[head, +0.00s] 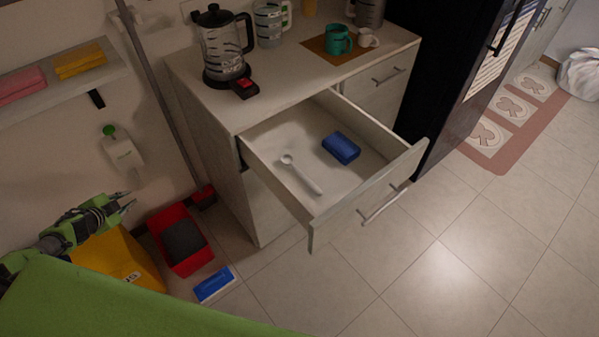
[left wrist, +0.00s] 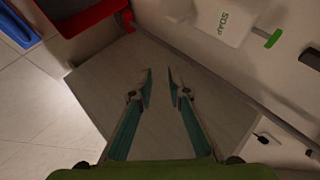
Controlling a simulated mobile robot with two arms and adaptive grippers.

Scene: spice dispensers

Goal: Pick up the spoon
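The white spoon (head: 301,174) lies in the open drawer (head: 263,147), its round bowl end toward the back left and its handle toward the drawer front. My left gripper (head: 128,199) is at the left of the head view, well away from the drawer, near the wall. In the left wrist view my left gripper (left wrist: 159,75) has its two fingertips apart with nothing between them. The spoon does not show in the left wrist view. My right gripper is not in view.
A blue block (head: 341,147) lies in the drawer right of the spoon. A kettle (head: 222,45) and cups stand on the counter above. A red bin (head: 180,240), a yellow box (head: 117,258) and a blue box (head: 214,285) are on the floor.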

